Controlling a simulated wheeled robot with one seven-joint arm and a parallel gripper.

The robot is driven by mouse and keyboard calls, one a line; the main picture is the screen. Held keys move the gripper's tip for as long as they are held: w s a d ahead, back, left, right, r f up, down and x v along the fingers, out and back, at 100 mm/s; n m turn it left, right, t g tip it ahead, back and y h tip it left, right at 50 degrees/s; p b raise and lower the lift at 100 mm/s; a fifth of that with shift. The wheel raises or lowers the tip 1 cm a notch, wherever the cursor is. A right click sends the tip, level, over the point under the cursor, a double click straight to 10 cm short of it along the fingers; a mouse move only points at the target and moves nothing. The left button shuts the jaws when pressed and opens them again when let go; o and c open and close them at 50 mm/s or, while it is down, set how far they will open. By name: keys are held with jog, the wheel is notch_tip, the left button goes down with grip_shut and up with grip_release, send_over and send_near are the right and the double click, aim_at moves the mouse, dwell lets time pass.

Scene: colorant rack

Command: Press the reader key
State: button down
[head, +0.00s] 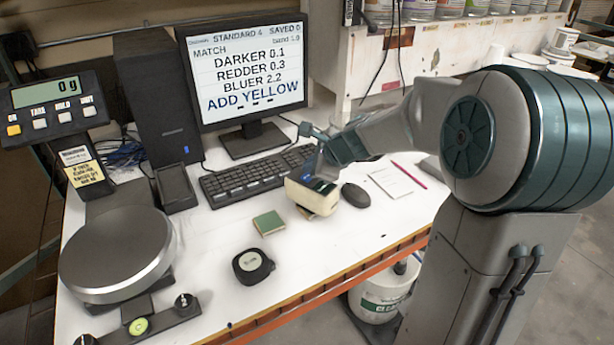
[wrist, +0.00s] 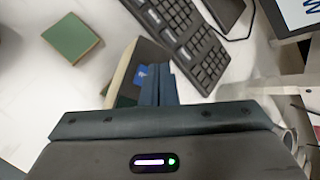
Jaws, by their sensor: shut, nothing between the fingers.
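A cream and dark handheld device (head: 312,195), which looks like the reader, lies on the white desk in front of the keyboard. It also shows in the wrist view (wrist: 122,78), with a small blue patch (wrist: 141,75) on its dark top. My gripper (head: 318,172) is shut and empty, with its fingers pointing down at the device's top. In the wrist view the shut fingers (wrist: 160,84) are right beside the blue patch and hide part of the device. I cannot tell whether the fingertips touch it.
The keyboard (head: 255,174) lies behind the device and a mouse (head: 355,195) to its right. The monitor (head: 245,65) reads "ADD YELLOW". A scale (head: 117,250) stands at left.

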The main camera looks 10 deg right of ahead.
jog(key=shift+f, duration=0.15)
jog(key=shift+f+b, duration=0.3)
jog(key=shift+b, duration=0.15)
jog(key=shift+f+b, duration=0.35)
jog(key=shift+b, duration=0.05)
dwell(0.6)
dwell(0.3)
jog(key=shift+r+p, duration=0.65)
jog(key=shift+r, duration=0.15)
notch_tip(320, 180, up, 5)
jog(key=p, duration=0.4)
dwell(0.6)
